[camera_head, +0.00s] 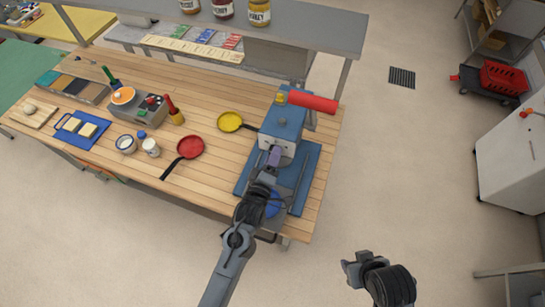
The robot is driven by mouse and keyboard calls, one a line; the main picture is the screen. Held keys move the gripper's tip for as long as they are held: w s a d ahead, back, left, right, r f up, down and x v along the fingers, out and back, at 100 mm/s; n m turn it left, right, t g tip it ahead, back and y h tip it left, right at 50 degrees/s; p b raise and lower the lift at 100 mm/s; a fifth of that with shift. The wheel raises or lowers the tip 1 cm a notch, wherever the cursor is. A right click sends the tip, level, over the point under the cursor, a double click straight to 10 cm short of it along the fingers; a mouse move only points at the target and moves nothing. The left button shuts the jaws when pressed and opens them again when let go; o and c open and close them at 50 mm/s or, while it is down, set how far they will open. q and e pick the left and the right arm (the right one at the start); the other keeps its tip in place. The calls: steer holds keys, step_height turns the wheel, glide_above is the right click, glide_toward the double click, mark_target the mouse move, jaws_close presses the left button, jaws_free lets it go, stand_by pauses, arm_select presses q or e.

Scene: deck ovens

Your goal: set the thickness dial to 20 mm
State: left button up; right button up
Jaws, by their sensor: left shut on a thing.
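A blue machine (283,122) with a red roller-shaped handle (313,102) stands at the right end of the wooden bench. It has a yellow knob (280,98) on top and a pale plate (291,148) low on its near face. My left gripper (273,157) reaches up to this near face, beside the pale plate. It is shut on a small part there, which looks like the thickness dial. The gripper covers most of that part, and the dial's setting cannot be read. My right gripper (350,272) hangs over the floor, away from the bench; its jaw opening is unclear.
A blue tray (309,168) lies around the machine's base. A yellow pan (230,122) and a red pan (190,146) lie to the left. A shelf with jars (320,27) overhangs the back. The floor to the right is clear near the bench.

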arm_select(q)
steer(key=o, duration=1.1)
steer(key=shift+c, duration=0.2)
steer(key=b+v, duration=0.1)
steer(key=v, duration=0.9)
steer(key=shift+s+a+b, duration=0.15)
steer(key=shift+s+b, duration=0.15)
steer(key=shift+s, duration=0.1)
